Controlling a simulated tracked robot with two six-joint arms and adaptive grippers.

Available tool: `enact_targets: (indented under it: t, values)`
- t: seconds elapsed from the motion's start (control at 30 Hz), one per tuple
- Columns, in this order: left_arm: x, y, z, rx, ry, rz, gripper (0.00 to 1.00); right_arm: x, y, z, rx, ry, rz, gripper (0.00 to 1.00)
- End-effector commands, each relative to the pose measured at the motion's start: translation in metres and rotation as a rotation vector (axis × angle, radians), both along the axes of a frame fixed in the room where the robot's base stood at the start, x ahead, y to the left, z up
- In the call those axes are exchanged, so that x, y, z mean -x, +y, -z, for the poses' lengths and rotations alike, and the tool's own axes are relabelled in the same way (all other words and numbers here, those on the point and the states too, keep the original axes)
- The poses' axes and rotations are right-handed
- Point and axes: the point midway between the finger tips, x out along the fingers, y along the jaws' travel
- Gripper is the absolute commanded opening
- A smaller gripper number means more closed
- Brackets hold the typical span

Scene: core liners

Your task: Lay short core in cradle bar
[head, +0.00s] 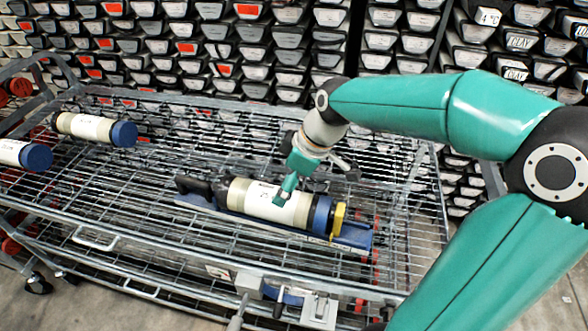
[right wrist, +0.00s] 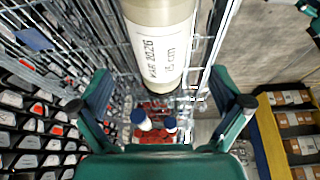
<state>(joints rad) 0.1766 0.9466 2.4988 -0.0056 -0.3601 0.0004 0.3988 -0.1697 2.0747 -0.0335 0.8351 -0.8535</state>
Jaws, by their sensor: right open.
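The short core (head: 262,200) is a cream cylinder with a printed label and a blue band at its right end. It lies lengthwise over the blue cradle bar (head: 353,236), between a black end piece (head: 198,186) and a yellow piece (head: 338,218). I cannot tell how fully it is seated. My right gripper (head: 287,190) is over the core's middle, its near finger in front of the label. In the right wrist view the core (right wrist: 163,45) runs between the open fingers of my right gripper (right wrist: 160,88), with visible gaps beside it. My left gripper is not in view.
The bar lies on a wire-mesh cart (head: 150,215) with raised metal rails. Two other blue-capped cores (head: 95,130) (head: 20,155) lie at its left.

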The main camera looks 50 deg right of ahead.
Motion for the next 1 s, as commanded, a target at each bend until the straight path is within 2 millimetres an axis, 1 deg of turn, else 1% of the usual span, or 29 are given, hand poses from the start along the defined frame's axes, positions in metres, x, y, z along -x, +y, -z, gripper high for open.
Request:
enact_targets:
  t: [0.03,0.1,0.2,0.3,1.0]
  values:
    - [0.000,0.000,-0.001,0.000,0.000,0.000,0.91,0.003,-0.002,-0.010,0.001,-0.004,0.001,1.00]
    - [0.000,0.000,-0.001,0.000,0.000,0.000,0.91,0.007,-0.003,-0.020,0.001,-0.004,0.001,1.00]
    - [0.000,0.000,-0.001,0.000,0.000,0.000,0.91,0.011,-0.005,-0.029,0.000,-0.001,0.000,1.00]
    - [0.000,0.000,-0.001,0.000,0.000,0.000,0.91,0.013,-0.005,-0.034,0.000,0.000,0.000,1.00]
    - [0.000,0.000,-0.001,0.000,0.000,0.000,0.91,0.013,-0.005,-0.035,-0.001,0.000,0.000,1.00]
